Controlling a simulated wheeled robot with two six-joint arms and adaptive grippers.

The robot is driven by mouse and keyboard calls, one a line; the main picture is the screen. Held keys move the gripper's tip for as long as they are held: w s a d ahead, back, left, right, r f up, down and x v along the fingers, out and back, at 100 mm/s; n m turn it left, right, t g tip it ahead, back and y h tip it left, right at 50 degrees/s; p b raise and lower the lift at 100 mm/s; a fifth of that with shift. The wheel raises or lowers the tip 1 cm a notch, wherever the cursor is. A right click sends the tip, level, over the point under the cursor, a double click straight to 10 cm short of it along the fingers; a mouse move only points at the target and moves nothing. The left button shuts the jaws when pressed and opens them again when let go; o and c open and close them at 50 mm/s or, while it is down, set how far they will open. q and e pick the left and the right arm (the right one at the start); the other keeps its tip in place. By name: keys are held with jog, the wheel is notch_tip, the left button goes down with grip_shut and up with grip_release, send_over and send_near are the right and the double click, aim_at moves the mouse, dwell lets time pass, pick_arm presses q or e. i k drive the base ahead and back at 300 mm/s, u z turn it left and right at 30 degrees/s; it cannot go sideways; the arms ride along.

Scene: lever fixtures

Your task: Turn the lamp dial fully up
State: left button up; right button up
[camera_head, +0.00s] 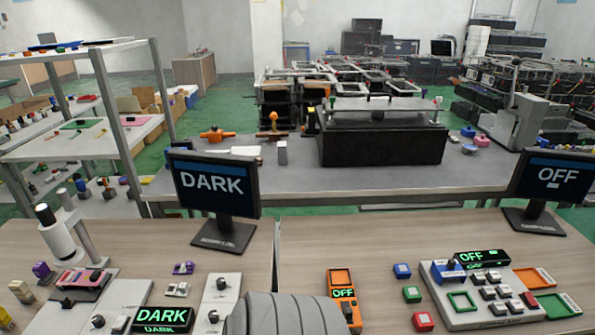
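A small black display (162,319) at the bottom left reads DARK in green. A large monitor (212,186) behind it also reads DARK. A light panel with two black round knobs, an upper knob (222,284) and a lower knob (213,316), is right of the small display. Another black knob (97,321) is on the panel to its left. I cannot tell which knob is the lamp dial, and its markings are too small to read. Neither gripper is in view.
An orange box (343,299) with an OFF display stands mid-front. A button panel (490,295) and a monitor (552,178) reading OFF are at right. A white upright device (60,240) stands at left. A grey ribbed part, seemingly mine, covers the bottom middle.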

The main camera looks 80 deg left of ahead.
aim_at(221, 284)
jog(key=i, duration=0.55)
jog(key=u, duration=2.95)
